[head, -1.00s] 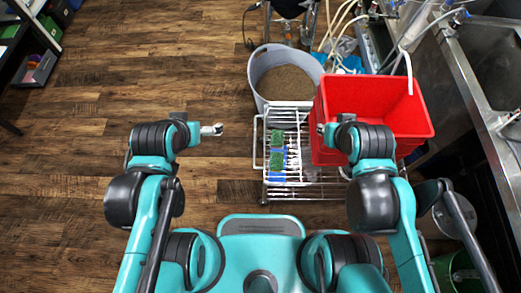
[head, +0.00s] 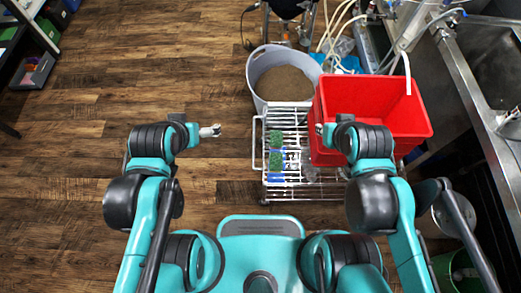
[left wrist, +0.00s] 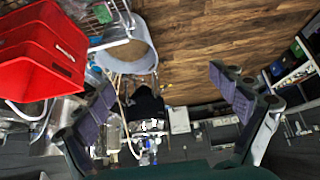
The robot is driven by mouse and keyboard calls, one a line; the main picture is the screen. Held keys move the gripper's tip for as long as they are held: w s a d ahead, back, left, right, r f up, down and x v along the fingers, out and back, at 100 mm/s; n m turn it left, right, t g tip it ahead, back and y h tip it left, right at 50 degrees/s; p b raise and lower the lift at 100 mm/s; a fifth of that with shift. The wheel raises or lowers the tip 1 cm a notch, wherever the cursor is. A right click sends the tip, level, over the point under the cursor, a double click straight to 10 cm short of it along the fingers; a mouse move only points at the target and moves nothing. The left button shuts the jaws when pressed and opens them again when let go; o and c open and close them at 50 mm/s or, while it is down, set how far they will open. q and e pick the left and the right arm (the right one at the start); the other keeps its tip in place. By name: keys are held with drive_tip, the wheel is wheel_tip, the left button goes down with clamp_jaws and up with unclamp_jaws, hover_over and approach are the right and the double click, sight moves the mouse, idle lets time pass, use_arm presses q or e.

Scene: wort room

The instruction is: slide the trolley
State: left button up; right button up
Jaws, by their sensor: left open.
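The trolley (head: 271,190) is a silver wire-rack cart in front of me, right of centre in the head view. A red bin (head: 365,90) stands on its right part, and green and blue items (head: 276,160) lie on its left part. My left gripper (head: 216,131) is left of the trolley, apart from it, over bare floor. In the left wrist view its two fingers (left wrist: 165,110) are spread wide with nothing between them. My right gripper (head: 322,129) is at the red bin's left side, above the trolley; its fingers are too small to read.
A grey tub (head: 255,88) of brown grain stands just behind the trolley. A steel sink counter (head: 470,110) with hoses runs along the right. Dark shelving (head: 28,60) with bins stands at the far left. The wooden floor (head: 110,80) on the left is clear.

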use_arm(q)
drive_tip(key=shift+w, duration=0.25)
drive_tip(key=c, duration=0.5)
drive_tip(key=w, duration=0.3)
drive_tip(key=shift+d+g+b, duration=0.3)
drive_tip(key=shift+d+b, duration=0.1)
drive_tip(key=c, duration=0.6)
drive_tip(key=g+h+b, duration=0.2)
drive_tip(key=g+b, duration=0.4)
drive_tip(key=g, duration=0.1)
hover_over(254, 139)
drive_tip(key=a, duration=0.2)
wheel_tip(254, 139, down, 47)
drive_tip(key=f+b, duration=0.1)
drive_tip(key=f, duration=0.1)
drive_tip(key=d+f+b, duration=0.1)
drive_tip(key=f, duration=0.2)
drive_tip(key=f+b, duration=0.1)
drive_tip(key=f, duration=0.1)
drive_tip(key=shift+d+f, duration=0.15)
drive_tip(key=shift+f, duration=0.25)
